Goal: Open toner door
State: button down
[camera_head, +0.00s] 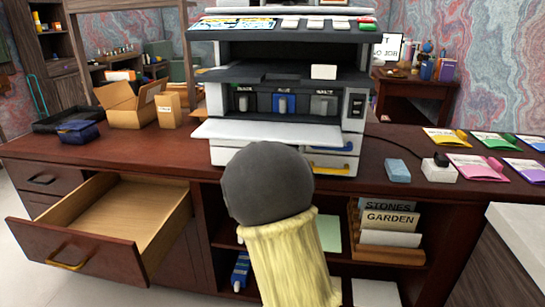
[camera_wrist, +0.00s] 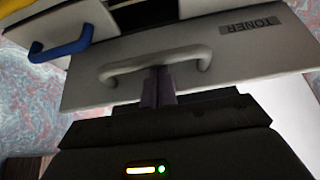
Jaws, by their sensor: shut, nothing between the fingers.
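The toner door (camera_head: 258,132) is a white panel on the front of the printer (camera_head: 355,108). In the head view it is folded down and sticks out like a shelf, with the toner cartridges (camera_head: 283,104) bare behind it. In the wrist view the door (camera_wrist: 225,60) shows a TONER label (camera_wrist: 250,25) and a pale grey bar handle (camera_wrist: 125,68). My gripper (camera_wrist: 158,75) is shut and empty, its fingertips at the middle of the handle. I cannot tell whether they touch it. In the head view my arm hides the gripper.
Below the door are drawers with a blue handle (camera_head: 331,147) and a yellow handle (camera_head: 328,166). An open desk drawer (camera_head: 120,205) juts out at left. A blue box (camera_head: 397,170) and a white block (camera_head: 438,171) lie right of the printer.

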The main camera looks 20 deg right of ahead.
jog(key=shift+f+y, duration=0.3)
jog(key=shift+f, duration=0.1)
jog(key=s+a+f+b, duration=0.3)
jog(key=s+f+b, duration=0.2)
jog(key=f+b, duration=0.2)
jog(key=shift+s+a+f+b, duration=0.15)
jog(key=shift+b, duration=0.7)
jog(key=w+d+r+p, duration=0.3)
jog(key=w+r+p, duration=0.1)
jog(key=r+p, duration=0.3)
jog(key=shift+w+p, duration=0.35)
jog(key=shift+r, duration=0.15)
